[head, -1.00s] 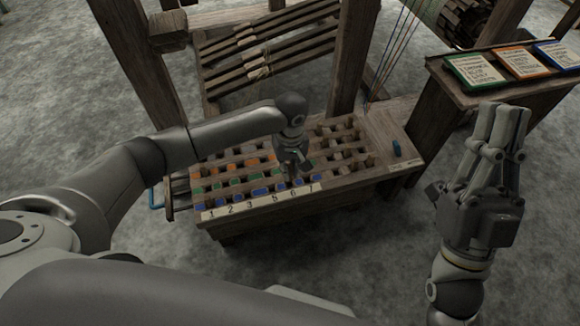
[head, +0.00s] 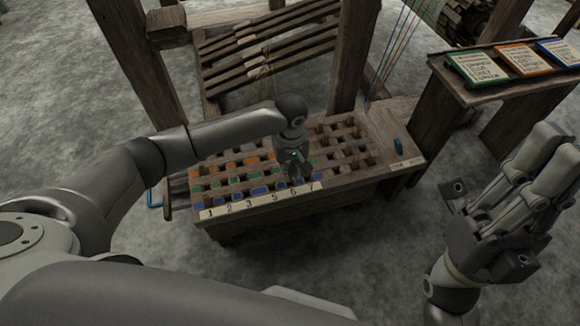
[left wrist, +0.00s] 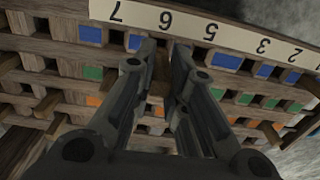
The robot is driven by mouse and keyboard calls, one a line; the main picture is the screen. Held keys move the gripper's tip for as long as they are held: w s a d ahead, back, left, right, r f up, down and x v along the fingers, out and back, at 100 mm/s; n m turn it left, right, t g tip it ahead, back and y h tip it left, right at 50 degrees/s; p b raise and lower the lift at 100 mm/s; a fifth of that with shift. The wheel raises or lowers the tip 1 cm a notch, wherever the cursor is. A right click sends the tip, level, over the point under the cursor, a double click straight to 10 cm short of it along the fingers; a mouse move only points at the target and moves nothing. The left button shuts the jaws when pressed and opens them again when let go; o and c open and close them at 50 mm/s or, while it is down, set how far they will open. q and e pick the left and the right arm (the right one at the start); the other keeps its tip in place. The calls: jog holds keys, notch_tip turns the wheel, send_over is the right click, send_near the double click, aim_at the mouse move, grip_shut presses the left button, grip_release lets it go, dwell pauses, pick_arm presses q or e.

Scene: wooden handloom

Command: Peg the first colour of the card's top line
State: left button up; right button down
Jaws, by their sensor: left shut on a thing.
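The peg board (head: 385,172) is a wooden grid with blue, green and orange marked rows and a pale number strip (head: 262,201) along its front edge. My left gripper (head: 294,181) is low over the blue front row near number 6. In the left wrist view its fingers (left wrist: 165,48) are close together by the 6, shut on a peg that they mostly hide. Green (head: 482,69), orange (head: 524,60) and blue (head: 561,53) framed cards lie on the side stand; their writing is too small to read. My right gripper (head: 552,165) is empty at the right, away from the board.
Several plain wooden pegs (head: 352,150) stand in the board's right part. A small blue piece (head: 397,145) stands on the board's right end. Loom posts (head: 354,60) and slats (head: 270,45) rise behind. The grey floor in front is clear.

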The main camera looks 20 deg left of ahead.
pick_arm(q)
jog(key=shift+f, duration=2.1)
jog(key=o, duration=0.8)
jog(key=shift+r, duration=0.1)
notch_tip(320, 180, up, 12)
jog(key=shift+f, duration=0.1)
